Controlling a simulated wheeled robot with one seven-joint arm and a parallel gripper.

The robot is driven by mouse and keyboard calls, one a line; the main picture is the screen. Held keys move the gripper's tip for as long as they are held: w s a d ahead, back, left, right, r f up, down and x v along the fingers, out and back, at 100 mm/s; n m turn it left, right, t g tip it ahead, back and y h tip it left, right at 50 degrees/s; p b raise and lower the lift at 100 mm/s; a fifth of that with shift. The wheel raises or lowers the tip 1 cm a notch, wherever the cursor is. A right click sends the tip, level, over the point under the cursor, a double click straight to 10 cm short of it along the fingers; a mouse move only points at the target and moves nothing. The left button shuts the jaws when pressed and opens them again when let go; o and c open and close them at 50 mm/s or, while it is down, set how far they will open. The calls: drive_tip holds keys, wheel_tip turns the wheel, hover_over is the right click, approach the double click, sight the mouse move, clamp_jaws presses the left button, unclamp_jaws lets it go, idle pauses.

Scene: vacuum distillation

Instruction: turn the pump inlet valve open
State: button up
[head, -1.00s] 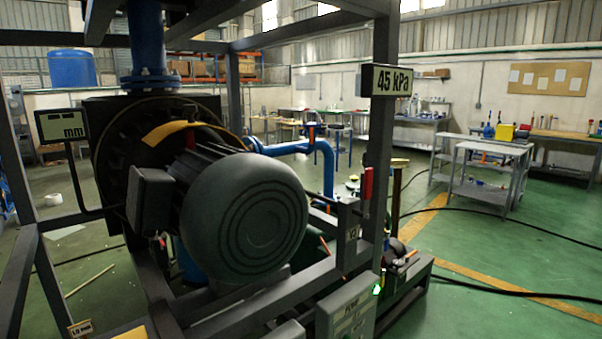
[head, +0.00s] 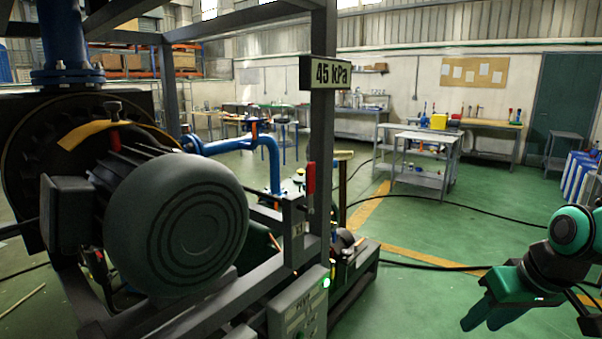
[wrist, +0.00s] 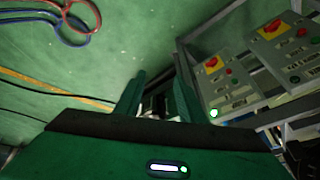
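In the head view, a small red handle (head: 310,178) stands upright on the pump frame's post, beneath the 45 kPa sign. A blue pipe (head: 228,144) behind the big dark motor (head: 178,226) carries a small red-orange fitting (head: 253,128). I cannot tell for sure which of these is the pump inlet valve, and no label for it is readable. My gripper (head: 486,318) is at the lower right of the head view, well apart from both. In the wrist view my gripper (wrist: 158,90) has its two green fingers apart, with nothing visibly held between them.
Control panels (wrist: 223,80) with red knobs and buttons are on the right of the wrist view. Red and blue hoops (wrist: 75,22) are at its upper left. The pump frame and a grey control box (head: 298,305) fill the head view's lower left.

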drive_tip(key=w+a+r+n+t+y, duration=0.2)
drive_tip(key=w+a+n, duration=0.1)
drive_tip(key=w+a, duration=0.3)
drive_tip(key=n+t+y, duration=0.5)
drive_tip(key=n+y, duration=0.2)
drive_tip(key=y, duration=0.4)
approach(313, 174)
drive_tip(key=x, duration=0.4)
drive_tip(key=shift+r, duration=0.15)
drive_tip(key=x, duration=1)
drive_tip(key=shift+w+a, duration=0.15)
drive_tip(key=shift+a, duration=0.05)
